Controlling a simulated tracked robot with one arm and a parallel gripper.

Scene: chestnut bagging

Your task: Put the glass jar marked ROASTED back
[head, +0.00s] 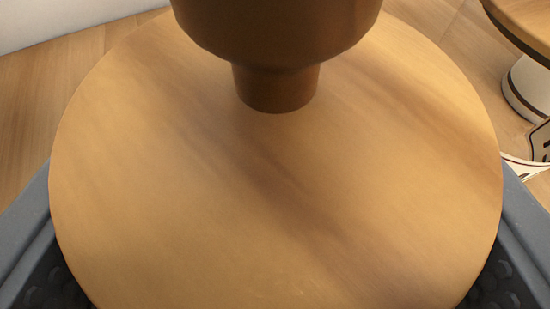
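A large round wooden disc (200,190) fills most of the view, with a darker brown stepped knob (277,85) at its top edge. It looks like a lid seen from very close. Whatever is under it is hidden, and no glass and no ROASTED mark show. The grey fingers of my gripper (275,285) show at the lower left and lower right, with dark bumpy pads. The disc lies between and over them and hides their tips. I cannot tell whether they press on anything beneath.
A round wooden top (525,22) over a cream body with a dark band (530,90) stands at the upper right. Below it is part of a cream label with a dark border (541,142). A wooden surface (35,100) shows bare at the left, with a pale wall (60,18) behind.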

